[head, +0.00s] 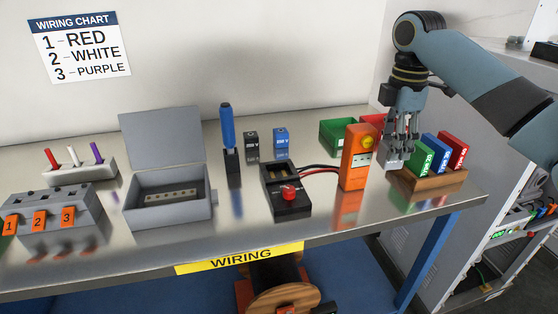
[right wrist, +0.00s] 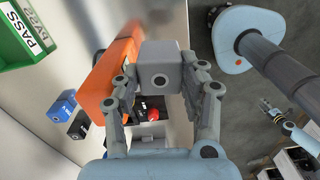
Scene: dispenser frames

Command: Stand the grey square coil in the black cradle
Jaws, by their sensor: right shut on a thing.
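The grey square coil (right wrist: 162,68) is a block with a round hole in its face. It sits between the fingers of my right gripper (right wrist: 162,88), which is shut on it. In the head view my right gripper (head: 402,135) points down, with the coil (head: 391,160) partly hidden below it, beside the orange tester. The black cradle (head: 279,178) appears to be the black box with a red button, left of the tester. It is partly hidden behind the coil in the right wrist view. My left gripper (right wrist: 272,112) seems to show small at the right there; its opening is unclear.
The orange tester (head: 354,160) with a yellow lamp stands between coil and cradle, wired to the cradle. A wooden rack (head: 428,186) with green, blue and red blocks is close right. A green bin (head: 338,135) is behind. A blue-handled tool (head: 228,125) stands left of the cradle.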

